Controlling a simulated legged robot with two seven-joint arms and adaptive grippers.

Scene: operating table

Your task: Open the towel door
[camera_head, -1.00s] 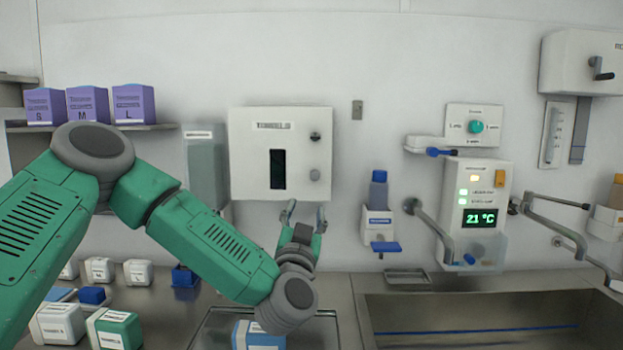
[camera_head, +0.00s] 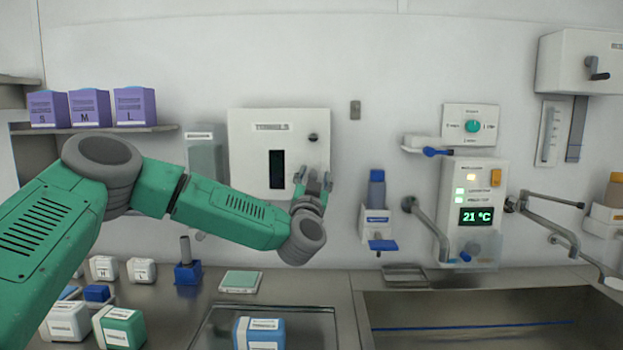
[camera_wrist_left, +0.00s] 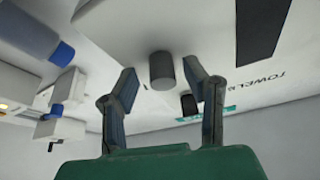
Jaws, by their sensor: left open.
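The white towel box (camera_head: 245,155) hangs on the wall with its door closed, a dark window in the front and a dark knob (camera_head: 313,138) at the upper right. My left gripper (camera_head: 313,180) is open at the lower right of the box front, over the place of the lower round knob, which it hides in the head view. In the left wrist view that grey knob (camera_wrist_left: 162,70) stands between the open fingers (camera_wrist_left: 165,85), near their tips. Contact cannot be told. The dark knob also shows in the wrist view (camera_wrist_left: 189,104). My right gripper is not seen.
A soap dispenser (camera_head: 376,205) and a control panel (camera_head: 473,205) with a tap stand to the right. Purple boxes (camera_head: 90,108) sit on a shelf at the left. Several small boxes and a tray (camera_head: 215,325) are on the counter below.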

